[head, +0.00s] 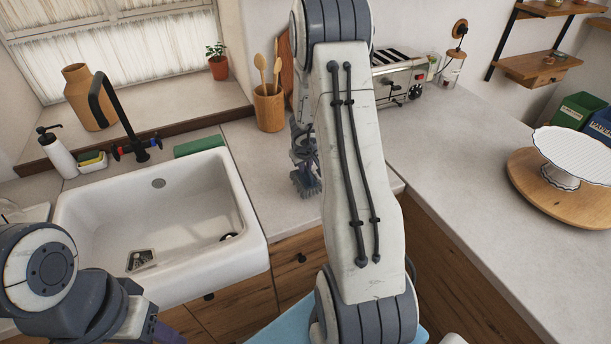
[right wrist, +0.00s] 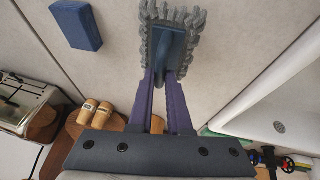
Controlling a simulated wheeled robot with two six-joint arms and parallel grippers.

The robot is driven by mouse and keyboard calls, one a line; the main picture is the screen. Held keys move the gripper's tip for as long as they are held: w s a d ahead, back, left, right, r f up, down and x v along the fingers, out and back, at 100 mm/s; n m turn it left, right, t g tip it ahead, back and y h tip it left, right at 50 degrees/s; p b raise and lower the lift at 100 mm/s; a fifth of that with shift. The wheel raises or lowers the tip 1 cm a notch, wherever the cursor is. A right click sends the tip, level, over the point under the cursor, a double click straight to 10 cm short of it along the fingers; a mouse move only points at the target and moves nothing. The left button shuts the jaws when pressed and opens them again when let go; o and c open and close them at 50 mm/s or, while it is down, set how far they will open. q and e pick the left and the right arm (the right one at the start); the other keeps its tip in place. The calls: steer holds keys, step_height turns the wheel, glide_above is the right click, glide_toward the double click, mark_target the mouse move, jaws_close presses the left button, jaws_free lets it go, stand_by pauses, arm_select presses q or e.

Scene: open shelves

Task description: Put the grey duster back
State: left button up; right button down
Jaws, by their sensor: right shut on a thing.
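The grey duster has a shaggy grey head and a blue back (right wrist: 172,45). My right gripper (right wrist: 165,88) is shut on it in the right wrist view, its purple fingers on either side of the blue part. In the head view the duster (head: 306,183) hangs below my right gripper (head: 303,150), over the counter right of the sink, partly behind my right arm. Whether the head touches the counter I cannot tell. Only a little of my left gripper (head: 168,333) shows at the bottom left; its fingertips are out of sight.
A white sink (head: 160,190) is on the left. A utensil pot (head: 268,108) and a toaster (head: 400,75) stand behind. A blue block (right wrist: 77,25) lies on the counter, left of the duster in the wrist view. A cake stand (head: 570,155) is right; the right counter's middle is clear.

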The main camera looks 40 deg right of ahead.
mark_target(305, 174)
arm_select(q)
steer(key=shift+f+b, duration=0.9)
steer(key=shift+f, duration=0.55)
arm_select(e)
steer(key=shift+f, duration=1.35)
steer(key=shift+f, duration=0.2)
steer(key=c, duration=0.9)
jaws_free()
steer(key=shift+r, duration=0.1)
steer(key=shift+o, duration=0.2)
steer(key=shift+r, duration=0.1)
